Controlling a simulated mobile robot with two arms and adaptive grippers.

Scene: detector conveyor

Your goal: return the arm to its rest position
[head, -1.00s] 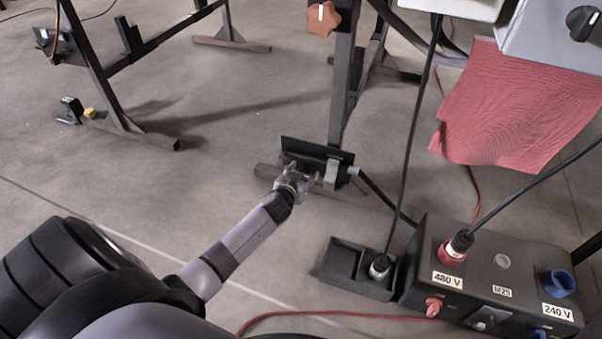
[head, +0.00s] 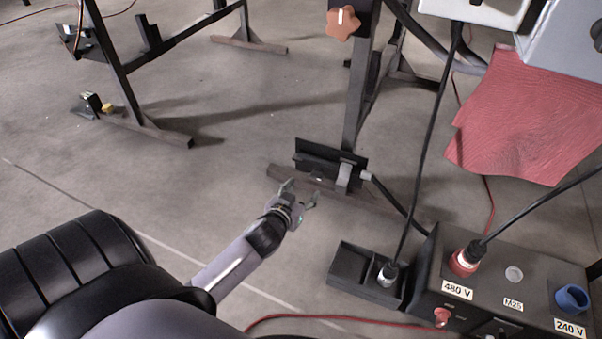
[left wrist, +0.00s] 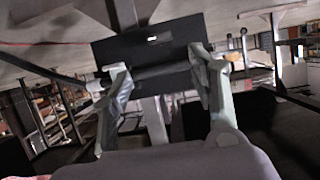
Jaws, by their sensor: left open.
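My left arm comes in from the lower left of the head view. Its gripper (head: 300,194) is open and empty, over the floor just in front of a black bracket plate (head: 331,160) at the foot of a stand. A gap shows between the fingertips and the plate. In the left wrist view the two fingers of my left gripper (left wrist: 160,75) are spread apart, with the black plate (left wrist: 148,52) beyond them and nothing between them. My right gripper is in neither view.
A power box (head: 500,290) marked 480 V and 240 V stands at the lower right, with a black tray (head: 350,272) beside it. A black cable (head: 425,150) hangs down to the tray. A red cloth (head: 520,120) hangs at right. The floor at left centre is clear.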

